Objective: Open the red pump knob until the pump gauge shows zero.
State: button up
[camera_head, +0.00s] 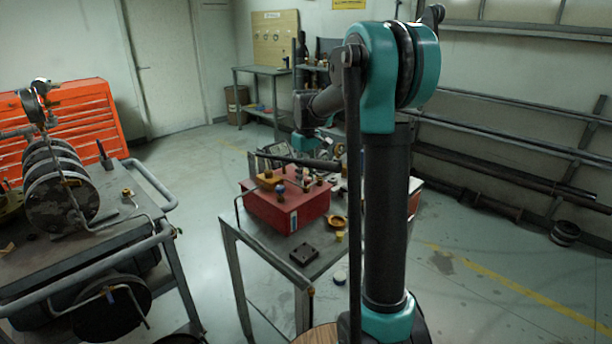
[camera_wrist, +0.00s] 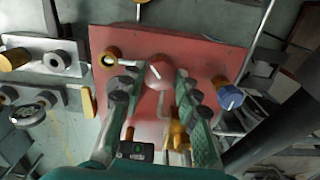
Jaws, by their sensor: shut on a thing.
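The red knob (camera_wrist: 160,72) with a pale mark on its top sits over the red pump box (camera_wrist: 222,62) in the wrist view. My gripper (camera_wrist: 157,78) is shut on the knob, one finger on its left and one on its right. A round dial (camera_wrist: 27,115) lies left of the box, its reading too small to tell; I cannot tell if it is the pump gauge. The red box (camera_head: 287,215) also stands on the metal table in the head view, where the knob cannot be made out.
A blue knob (camera_wrist: 230,97) is right of my gripper and a brass ring fitting (camera_wrist: 108,58) is to its left. Brass parts lie below between the fingers. In the head view, a dark block (camera_head: 304,254) lies on the table's front. A cart (camera_head: 100,235) stands at left.

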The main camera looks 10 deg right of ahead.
aim_at(306, 178)
jog(key=n, duration=0.5)
jog(key=shift+n, duration=0.3)
jog(key=n, duration=0.4)
jog(key=shift+n, duration=0.7)
jog(key=o, duration=1.2)
jog(key=shift+c, duration=0.2)
notch_tip(306, 178, up, 12)
